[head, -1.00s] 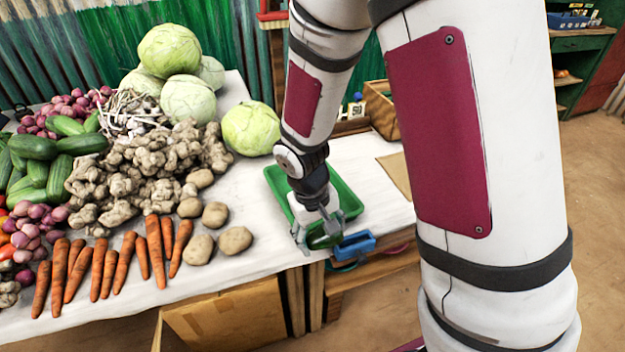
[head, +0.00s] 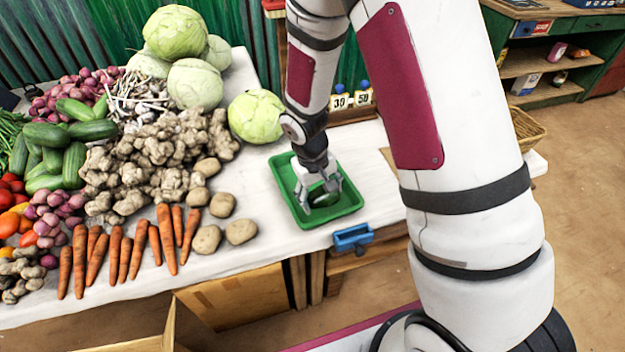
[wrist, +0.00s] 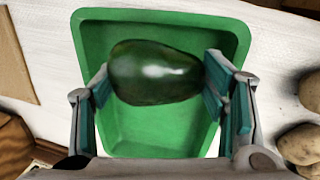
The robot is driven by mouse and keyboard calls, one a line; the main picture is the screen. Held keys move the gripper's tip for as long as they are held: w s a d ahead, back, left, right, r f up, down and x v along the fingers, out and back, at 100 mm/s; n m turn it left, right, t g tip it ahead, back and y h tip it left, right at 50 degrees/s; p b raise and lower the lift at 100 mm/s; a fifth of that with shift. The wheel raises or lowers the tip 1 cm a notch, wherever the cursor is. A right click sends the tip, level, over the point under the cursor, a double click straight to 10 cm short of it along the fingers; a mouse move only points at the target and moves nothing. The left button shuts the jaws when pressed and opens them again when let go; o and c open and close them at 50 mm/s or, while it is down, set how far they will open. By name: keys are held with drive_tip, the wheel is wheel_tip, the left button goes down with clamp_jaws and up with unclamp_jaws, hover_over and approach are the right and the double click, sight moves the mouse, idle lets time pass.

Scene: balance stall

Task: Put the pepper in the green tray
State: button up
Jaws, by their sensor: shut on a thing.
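The pepper is dark green and glossy; it shows in the head view (head: 327,199) and, large, in the wrist view (wrist: 155,72). My gripper (head: 320,187) is shut on it, with one finger at each end of the pepper in the wrist view (wrist: 158,87). The green tray (head: 288,184) lies on the white table near its front edge. My gripper points down and holds the pepper within the tray's outline, over its floor, also seen in the wrist view (wrist: 185,125). I cannot tell whether the pepper touches the floor.
Potatoes (head: 241,231), carrots (head: 165,240) and ginger (head: 150,160) lie left of the tray. A blue clamp-like thing (head: 353,238) is at the table edge, just right of the tray's front. Bare table lies right of the tray.

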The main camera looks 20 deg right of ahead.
hover_over(312, 189)
drive_tip(key=shift+w+f, duration=0.1)
drive_tip(key=shift+f, duration=2.05)
drive_tip(key=o, duration=1.1)
drive_tip(key=shift+f, duration=0.15)
